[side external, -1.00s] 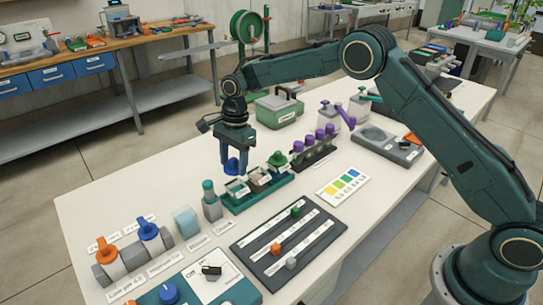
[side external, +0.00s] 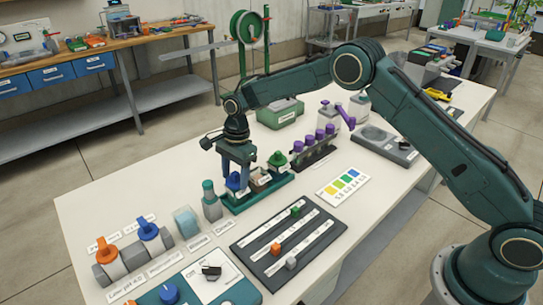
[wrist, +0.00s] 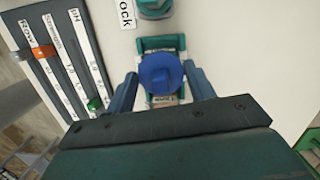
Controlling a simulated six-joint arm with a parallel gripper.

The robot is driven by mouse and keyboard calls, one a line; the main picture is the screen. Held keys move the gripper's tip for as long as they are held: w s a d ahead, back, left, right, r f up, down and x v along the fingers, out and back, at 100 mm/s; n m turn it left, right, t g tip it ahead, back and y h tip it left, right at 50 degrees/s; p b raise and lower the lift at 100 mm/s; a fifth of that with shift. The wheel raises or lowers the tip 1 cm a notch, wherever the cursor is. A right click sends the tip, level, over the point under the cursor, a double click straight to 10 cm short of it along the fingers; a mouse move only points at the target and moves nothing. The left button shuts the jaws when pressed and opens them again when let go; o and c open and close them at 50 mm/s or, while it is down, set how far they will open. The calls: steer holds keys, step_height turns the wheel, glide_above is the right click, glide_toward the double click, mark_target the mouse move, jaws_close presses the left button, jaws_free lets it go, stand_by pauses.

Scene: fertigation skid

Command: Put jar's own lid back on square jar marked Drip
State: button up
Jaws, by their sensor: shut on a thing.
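My gripper (side external: 238,168) is shut on a blue lid (side external: 234,183), which has a raised grip on top. The lid is at the mouth of the nearest square jar in a green rack (side external: 254,199); I cannot tell whether it touches the rim. In the wrist view the blue lid (wrist: 160,74) sits between the two fingers and covers most of the jar under it. A jar label (wrist: 163,101) shows there, too small to read. The middle jar (side external: 261,179) is open with brownish contents. The far jar wears a green lid (side external: 278,159).
A grey bottle with a teal cap (side external: 211,204) stands close left of the rack. A rack of purple-capped vials (side external: 318,146) stands behind right. A dark slider board (side external: 288,238) lies in front. White table is clear at the left.

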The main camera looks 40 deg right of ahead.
steer(key=shift+f, duration=0.25)
steer(key=o, duration=1)
steer(key=shift+o, duration=0.2)
steer(key=shift+r, duration=0.1)
steer(key=shift+r, duration=3.4)
